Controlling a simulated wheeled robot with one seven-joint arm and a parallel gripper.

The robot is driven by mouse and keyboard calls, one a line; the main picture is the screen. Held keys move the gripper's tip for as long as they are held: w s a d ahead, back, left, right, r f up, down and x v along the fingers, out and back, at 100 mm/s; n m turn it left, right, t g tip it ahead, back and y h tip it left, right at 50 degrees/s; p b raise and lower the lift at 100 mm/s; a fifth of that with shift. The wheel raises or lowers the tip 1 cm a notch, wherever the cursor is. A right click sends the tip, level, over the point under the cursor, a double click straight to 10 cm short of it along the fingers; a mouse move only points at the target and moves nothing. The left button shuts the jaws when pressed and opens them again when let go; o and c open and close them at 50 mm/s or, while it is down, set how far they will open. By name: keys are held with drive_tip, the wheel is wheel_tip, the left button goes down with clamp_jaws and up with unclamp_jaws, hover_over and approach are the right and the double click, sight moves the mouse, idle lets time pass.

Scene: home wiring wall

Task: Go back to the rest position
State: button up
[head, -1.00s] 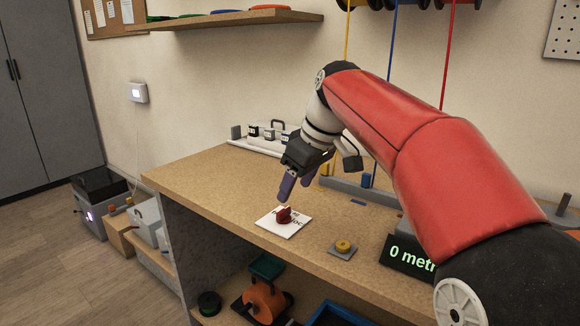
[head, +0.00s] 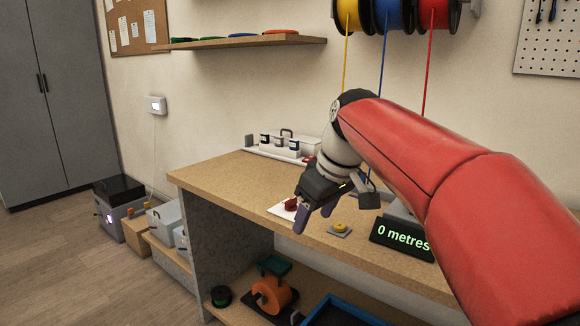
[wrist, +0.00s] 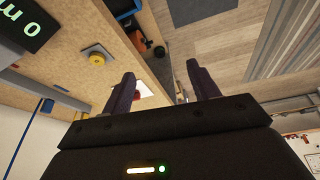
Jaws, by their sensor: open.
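My gripper (head: 313,215) is open and empty in the head view, its dark purple fingers pointing down in front of the workbench (head: 215,175). The fingers partly cover a white card (head: 278,211) with a red knob (head: 291,204) on it. In the wrist view my gripper (wrist: 161,72) shows two fingers well apart with nothing between them. A sliver of the white card shows beside the left finger there.
A yellow button (head: 340,227) on a grey plate and a display (head: 402,239) reading "0 metres" are at right on the bench. A white rack (head: 280,150) stands at the back. Wire spools (head: 391,14) hang above. Open floor (head: 75,255) lies at left.

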drive_tip(key=s+d+f+m+t+h, duration=0.1)
drive_tip(key=s+d+f+m, duration=0.3)
drive_tip(key=s+f, duration=0.3)
drive_tip(key=s+d+f+m+t+h, duration=0.1)
drive_tip(key=s+d+f+m, duration=0.3)
drive_tip(key=s, duration=1)
wheel_tip(320, 180, down, 4)
drive_tip(key=d, duration=0.2)
drive_tip(key=shift+s+d+f+m+h, duration=0.25)
drive_tip(key=shift+s+d+m+h, duration=0.1)
drive_tip(key=shift+m+h, duration=0.05)
